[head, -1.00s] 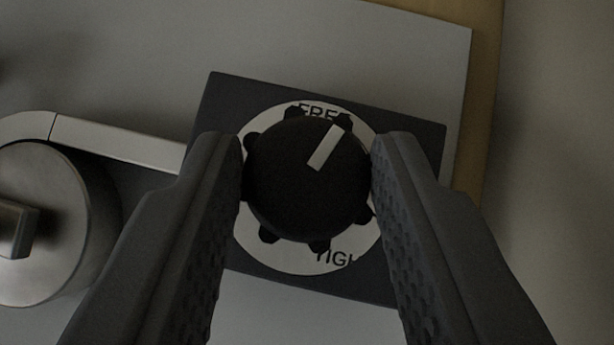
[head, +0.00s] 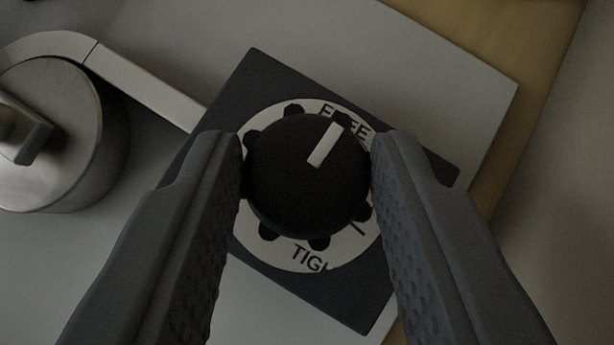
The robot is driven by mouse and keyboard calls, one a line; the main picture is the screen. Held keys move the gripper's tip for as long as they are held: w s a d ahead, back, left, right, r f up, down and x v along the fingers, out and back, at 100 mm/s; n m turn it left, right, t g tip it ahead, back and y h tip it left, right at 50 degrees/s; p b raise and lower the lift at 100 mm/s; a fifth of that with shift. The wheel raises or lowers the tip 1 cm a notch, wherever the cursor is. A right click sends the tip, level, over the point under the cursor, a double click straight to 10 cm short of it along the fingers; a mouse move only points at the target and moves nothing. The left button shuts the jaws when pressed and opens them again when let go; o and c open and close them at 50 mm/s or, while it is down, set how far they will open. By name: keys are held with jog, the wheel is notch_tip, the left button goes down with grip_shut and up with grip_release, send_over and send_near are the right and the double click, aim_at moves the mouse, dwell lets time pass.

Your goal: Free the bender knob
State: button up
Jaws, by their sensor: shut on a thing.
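The black round knob (head: 304,178) with a lobed edge sits in the middle of the head view. My gripper (head: 307,165) is shut on it, one finger on its left side and one on its right. The knob's white pointer bar (head: 324,145) points up and slightly right, toward the word FREE on the white dial ring (head: 347,250). TIGHT shows at the bottom of the ring, its end partly hidden. The ring lies on a dark square plate (head: 365,305), which sits turned in the view.
A brushed metal cylinder (head: 85,145) with a raised block on top stands at left, and a flat metal arm (head: 150,88) runs from it toward the dark plate. All sit on a grey panel (head: 470,90). A wood-coloured edge (head: 535,40) shows at right.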

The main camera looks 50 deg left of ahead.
jog(key=shift+w+d, duration=0.1)
jog(key=shift+d, duration=0.2)
jog(key=o, duration=1)
jog(key=shift+a, duration=0.1)
